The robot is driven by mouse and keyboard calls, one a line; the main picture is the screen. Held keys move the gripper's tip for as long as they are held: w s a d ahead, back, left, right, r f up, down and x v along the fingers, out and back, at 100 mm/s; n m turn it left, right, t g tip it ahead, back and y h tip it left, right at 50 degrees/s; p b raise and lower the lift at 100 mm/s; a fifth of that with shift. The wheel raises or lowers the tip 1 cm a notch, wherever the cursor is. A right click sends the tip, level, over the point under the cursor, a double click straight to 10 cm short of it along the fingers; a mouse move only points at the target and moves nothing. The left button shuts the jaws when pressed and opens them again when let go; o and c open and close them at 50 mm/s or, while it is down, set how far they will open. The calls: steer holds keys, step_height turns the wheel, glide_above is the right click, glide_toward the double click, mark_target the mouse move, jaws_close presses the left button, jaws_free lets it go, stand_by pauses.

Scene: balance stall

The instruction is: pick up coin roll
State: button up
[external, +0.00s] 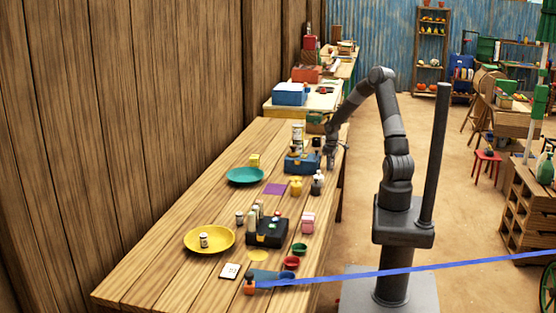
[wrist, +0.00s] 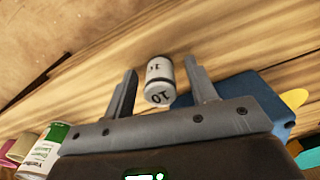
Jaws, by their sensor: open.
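A small white cylinder with dark bands (wrist: 159,82), marked "10", stands out in the wrist view and looks like the coin roll. My gripper (wrist: 160,66) is open, with one finger on each side of the cylinder and visible gaps between. In the external view my gripper (external: 331,160) is low over the right edge of the wooden table, beside the blue box. The cylinder there is too small or hidden to make out.
A blue box (external: 302,163) stands close to my gripper; it also shows in the wrist view (wrist: 240,104). A green-and-white can (wrist: 44,148) is at lower left. A teal plate (external: 245,176), a yellow plate (external: 222,240) and a dark box (external: 268,238) are farther along the table.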

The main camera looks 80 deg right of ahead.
steer(key=shift+c, duration=0.3)
jaws_close()
steer(key=shift+r, duration=0.1)
